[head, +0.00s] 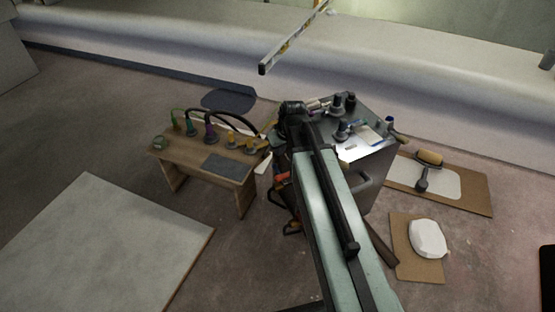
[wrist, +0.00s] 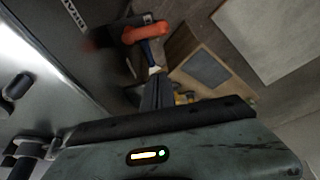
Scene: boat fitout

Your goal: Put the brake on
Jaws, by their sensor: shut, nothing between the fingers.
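A grey metal cart (head: 352,192) stands in the middle of the head view, partly hidden behind my arm. An orange-red lever (wrist: 146,32) on a dark mount shows at the top of the wrist view, beside the cart's dark side panel (wrist: 75,50). A small orange-red part (head: 282,180) also shows low on the cart's left side in the head view. My gripper (wrist: 154,80) is shut and empty, pointing towards the lever. Its tips look just short of the lever; I cannot tell whether they touch. The head view hides most of the gripper behind my arm.
Several bottles and tools crowd the cart's top (head: 362,150). A low wooden bench (head: 235,172) with coloured fittings stands close on the left. A pale panel (head: 105,240) lies left.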

